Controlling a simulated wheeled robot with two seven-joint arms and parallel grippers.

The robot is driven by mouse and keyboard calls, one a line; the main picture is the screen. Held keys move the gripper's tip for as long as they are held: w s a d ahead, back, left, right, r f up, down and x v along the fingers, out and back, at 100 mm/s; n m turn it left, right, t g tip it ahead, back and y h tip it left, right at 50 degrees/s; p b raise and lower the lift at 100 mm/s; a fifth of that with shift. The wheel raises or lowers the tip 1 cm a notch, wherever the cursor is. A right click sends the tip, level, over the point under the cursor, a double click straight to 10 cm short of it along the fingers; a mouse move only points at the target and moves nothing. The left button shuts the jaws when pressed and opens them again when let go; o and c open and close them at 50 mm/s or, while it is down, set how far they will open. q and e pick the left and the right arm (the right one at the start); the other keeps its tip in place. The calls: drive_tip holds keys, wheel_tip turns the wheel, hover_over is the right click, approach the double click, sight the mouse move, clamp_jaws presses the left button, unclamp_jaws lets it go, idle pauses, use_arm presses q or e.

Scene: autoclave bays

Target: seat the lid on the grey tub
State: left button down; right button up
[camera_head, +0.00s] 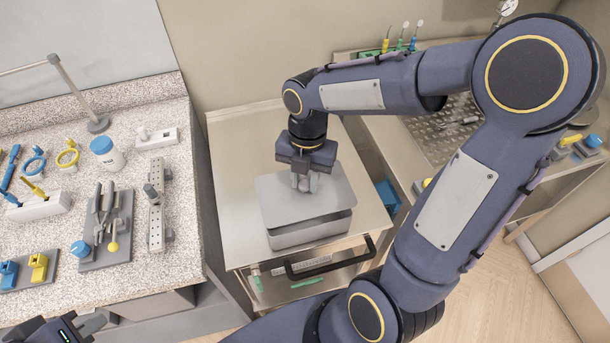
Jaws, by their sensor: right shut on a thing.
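The grey tub (308,235) stands on the top of a metal cart in the middle of the view. The flat grey lid (277,205) is over it and covers most of its opening. A dark gap shows between the lid's front edge and the tub's rim, wider toward the right, so the lid looks slightly above or tilted to the rim. My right gripper (305,183) points down and is shut at the lid's middle; the grasped part is hidden by the fingers. My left gripper (88,328) is partly in view at the bottom left, away from the tub; its opening is unclear.
The cart top (235,150) is bare around the tub, with a black handle (325,262) at its front. The speckled counter (150,265) at left holds tools, racks and a white jar (106,155). A perforated metal tray (440,140) lies behind my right arm.

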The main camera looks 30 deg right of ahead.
drive_tip(key=shift+f+b, duration=1.35)
drive_tip(key=shift+f, duration=0.9)
drive_tip(key=o, duration=1.6)
drive_tip(key=shift+c, duration=0.2)
drive_tip(key=shift+r+p, duration=3.2)
drive_tip(key=shift+r, duration=0.35)
